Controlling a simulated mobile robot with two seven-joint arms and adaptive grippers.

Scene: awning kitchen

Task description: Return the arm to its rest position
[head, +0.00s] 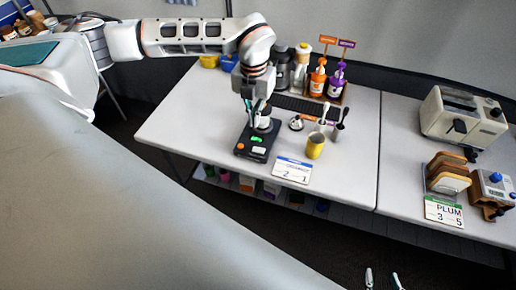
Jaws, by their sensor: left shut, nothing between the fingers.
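My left arm reaches in from the left, across the back of the white table (190,125). My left gripper (257,108) points down over a small black device (257,140) with an orange and a green button. The gripper is shut with nothing in it, and its tips are close to a white-topped part of the device. I cannot tell whether they touch it. My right gripper (383,279) shows only as two separated fingertips at the bottom edge, open and empty, over the dark floor.
Near the device are a yellow cup (315,146), a number card (292,170), and orange (317,82) and purple (336,84) pump bottles. A toaster (463,117) and a PLUM card (444,212) stand on the right table. The table's front left is clear.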

